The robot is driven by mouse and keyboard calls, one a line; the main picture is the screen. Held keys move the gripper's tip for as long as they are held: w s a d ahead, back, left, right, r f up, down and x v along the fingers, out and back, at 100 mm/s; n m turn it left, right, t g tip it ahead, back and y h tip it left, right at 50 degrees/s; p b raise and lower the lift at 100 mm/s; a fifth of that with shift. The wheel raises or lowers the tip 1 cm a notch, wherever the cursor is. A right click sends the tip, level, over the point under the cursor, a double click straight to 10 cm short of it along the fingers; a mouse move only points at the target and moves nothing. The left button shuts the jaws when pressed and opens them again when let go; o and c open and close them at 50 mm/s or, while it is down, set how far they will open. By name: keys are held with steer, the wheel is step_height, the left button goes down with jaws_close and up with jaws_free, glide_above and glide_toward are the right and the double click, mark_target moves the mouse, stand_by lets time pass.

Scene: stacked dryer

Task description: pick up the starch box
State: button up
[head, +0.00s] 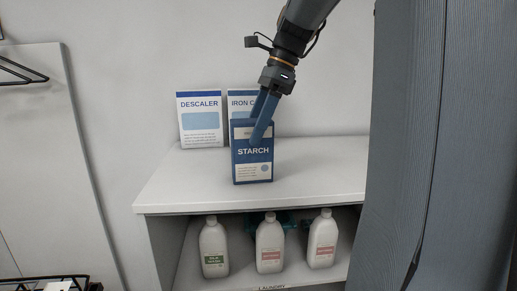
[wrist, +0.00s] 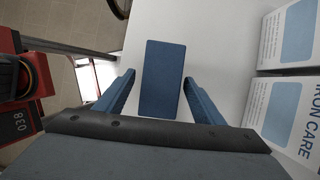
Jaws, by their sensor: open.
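The starch box (head: 253,168) is dark blue with a white label and stands upright on the white shelf top (head: 317,178) near its front edge. In the wrist view its blue top (wrist: 163,77) lies between the two fingers, with a gap showing on each side. My gripper (head: 257,120) comes down from above, and its blue fingers overlap the upper part of the box in the head view. In the wrist view my gripper (wrist: 160,95) is open. The fingers do not appear to touch the box.
Behind the box stand a descaler box (head: 201,128) and an iron care box (head: 241,103), partly hidden by my gripper. Several white bottles (head: 270,245) stand on the shelf below. A large grey panel (head: 445,150) blocks the right side. The shelf top right of the box is clear.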

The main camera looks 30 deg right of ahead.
mark_target(246, 150)
steer(key=shift+p+x, duration=1)
steer(key=shift+x, duration=2.1)
steer(key=c, duration=1.4)
